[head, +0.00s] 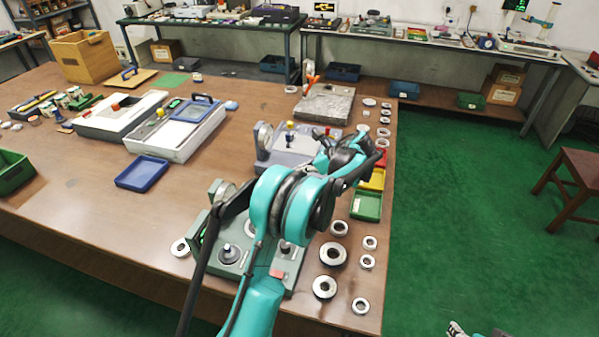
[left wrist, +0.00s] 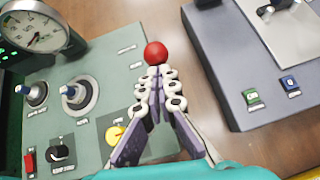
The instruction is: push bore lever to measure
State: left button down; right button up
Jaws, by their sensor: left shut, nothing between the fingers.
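The bore lever appears to be the red ball knob (left wrist: 155,53) at the edge of the grey-green gauge station (left wrist: 95,75) in the left wrist view; its stem is hidden. My left gripper (left wrist: 158,80) is shut and empty. Its fingertips are right beside the red ball in the picture; I cannot tell whether they touch it. The station has a round dial gauge (left wrist: 35,28), silver-and-blue posts (left wrist: 78,95) and a yellow knob (left wrist: 116,134). My right gripper (head: 456,329) shows only partly at the bottom edge.
A grey-blue device (left wrist: 265,70) stands close beside the station, with green and blue buttons. Bearing rings (head: 333,255) lie along the table's right side. Green (head: 366,206) and yellow trays sit near the right edge. A blue tray (head: 142,173) lies at the left.

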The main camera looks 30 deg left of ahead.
pick_arm(q)
jog(key=shift+s+a+r+h+p, duration=0.15)
jog(key=shift+a+r+h+p, duration=0.25)
jog(key=shift+p, duration=0.15)
jog(key=shift+a+r, duration=0.1)
jog(key=shift+a, duration=0.05)
jog(key=a+h+p, duration=0.1)
jog(key=s+a+r+h+p, duration=0.1)
jog(key=a+p, duration=0.1)
jog(key=a+r+t+h+p, duration=0.1)
jog(key=a+h+p, duration=0.1)
jog(key=shift+s+a+r, duration=0.1)
jog(key=shift+s+r, duration=0.1)
jog(key=shift+r, duration=0.05)
jog(key=s+a+t+h+p, duration=0.1)
jog(key=a+h+p, duration=0.1)
jog(key=a+h, duration=0.2)
jog(key=shift+s+a+f+p, duration=0.25)
jog(key=shift+a+f+p, duration=0.15)
jog(key=shift+a, duration=1.05)
